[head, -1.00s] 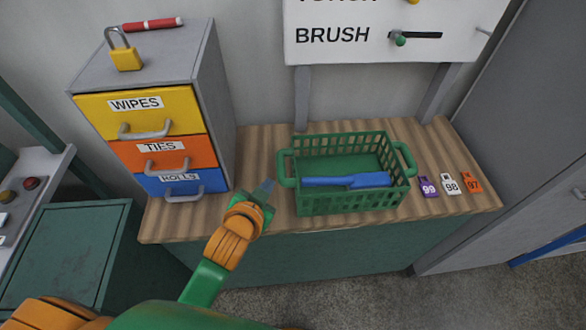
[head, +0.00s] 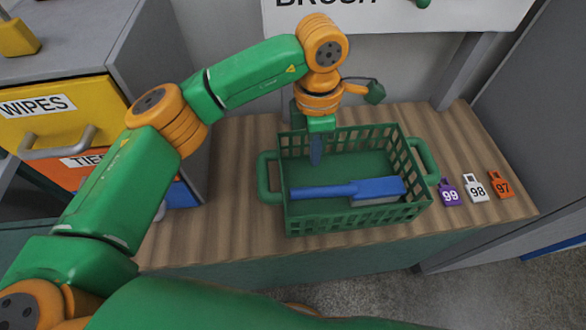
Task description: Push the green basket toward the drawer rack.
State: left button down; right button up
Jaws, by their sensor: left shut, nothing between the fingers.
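The green basket (head: 358,219) stands upright on the wooden bench top, right of the drawer rack (head: 60,120), with bare wood between them. A blue brush (head: 330,190) lies in it, handle to the left. My left arm reaches over the rack side to the basket. My left gripper (head: 316,158) points down, shut and empty, in front of the basket's back wall towards its left end. Its fingertips appear to be inside the basket; I cannot tell whether they touch it. The rack has yellow, orange and blue drawers, partly hidden by my arm. My right gripper is not in view.
Purple tag 99 (head: 450,192), white tag 98 (head: 475,188) and orange tag 97 (head: 501,185) lie right of the basket. A white sign board (head: 460,15) stands behind. A yellow padlock (head: 17,38) sits on the rack. Bare bench (head: 232,180) shows left of the basket.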

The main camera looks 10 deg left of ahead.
pick_arm(q)
jog(key=a, duration=0.1)
jog(key=p, duration=0.3)
send_over(290, 181)
jog(key=s+d, duration=0.2)
jog(key=d, duration=0.2)
jog(key=shift+y, duration=0.3)
notch_tip(290, 181, down, 10)
jog(key=shift+d+r, duration=0.15)
jog(key=shift+r, duration=0.1)
jog(key=a+p, duration=0.1)
jog(key=p, duration=0.1)
jog(key=s+a+p, duration=0.1)
jog(key=shift+a+r, duration=0.35)
jog(key=shift+s+a+f, duration=0.15)
jog(key=shift+s+a, duration=0.05)
jog(key=shift+a, duration=0.3)
jog(key=shift+f, duration=0.15)
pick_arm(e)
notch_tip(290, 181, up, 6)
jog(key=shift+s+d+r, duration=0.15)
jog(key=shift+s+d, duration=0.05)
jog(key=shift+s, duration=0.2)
pick_arm(q)
jog(key=shift+w, duration=0.1)
